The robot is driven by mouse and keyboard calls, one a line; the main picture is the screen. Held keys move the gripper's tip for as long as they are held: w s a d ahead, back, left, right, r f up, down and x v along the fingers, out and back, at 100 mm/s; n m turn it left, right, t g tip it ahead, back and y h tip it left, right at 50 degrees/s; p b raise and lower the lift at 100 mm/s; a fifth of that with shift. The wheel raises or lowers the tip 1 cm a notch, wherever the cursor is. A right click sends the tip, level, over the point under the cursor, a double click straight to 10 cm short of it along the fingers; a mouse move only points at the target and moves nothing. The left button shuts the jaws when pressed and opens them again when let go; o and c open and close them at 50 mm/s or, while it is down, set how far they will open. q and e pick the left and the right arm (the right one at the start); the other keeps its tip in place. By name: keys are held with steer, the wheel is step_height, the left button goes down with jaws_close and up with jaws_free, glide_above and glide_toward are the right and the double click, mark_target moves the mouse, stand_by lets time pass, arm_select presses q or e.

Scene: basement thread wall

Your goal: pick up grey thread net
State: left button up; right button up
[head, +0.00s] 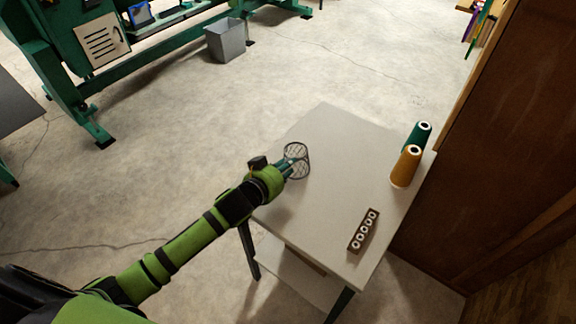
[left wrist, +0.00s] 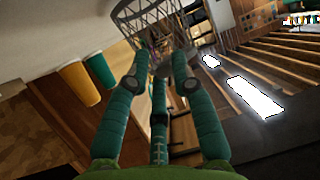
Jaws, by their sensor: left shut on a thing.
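The grey thread net (head: 297,149) is a small open mesh tube, seen in the head view at the left side of the small table. My left gripper (head: 291,166) reaches in from the left and is shut on the net. In the left wrist view the net (left wrist: 150,16) shows at the top, with the teal fingers of my left gripper (left wrist: 160,80) closed at its lower part. I cannot tell from these frames whether the net touches the tabletop. My right gripper is not in view.
The pale table (head: 325,200) has much bare top. A green thread cone (head: 418,136) and an orange cone (head: 405,167) stand at its right edge. A bobbin holder (head: 362,231) lies near the front. A brown wooden wall (head: 500,130) rises at right; a grey bin (head: 225,42) stands behind.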

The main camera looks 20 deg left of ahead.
arm_select(q)
steer(key=r, duration=0.4)
steer(key=shift+a, duration=0.2)
steer(key=s+a+r, duration=0.1)
steer(key=a+r, duration=0.1)
steer(key=a, duration=0.1)
steer(key=s+a+r+b, duration=0.1)
steer(key=a+r, duration=0.1)
steer(key=a, duration=0.2)
steer(key=s+a+r, duration=0.1)
steer(key=a+r, duration=0.1)
steer(key=a, duration=0.1)
steer(key=shift+a+r, duration=0.3)
steer(key=shift+a, duration=0.1)
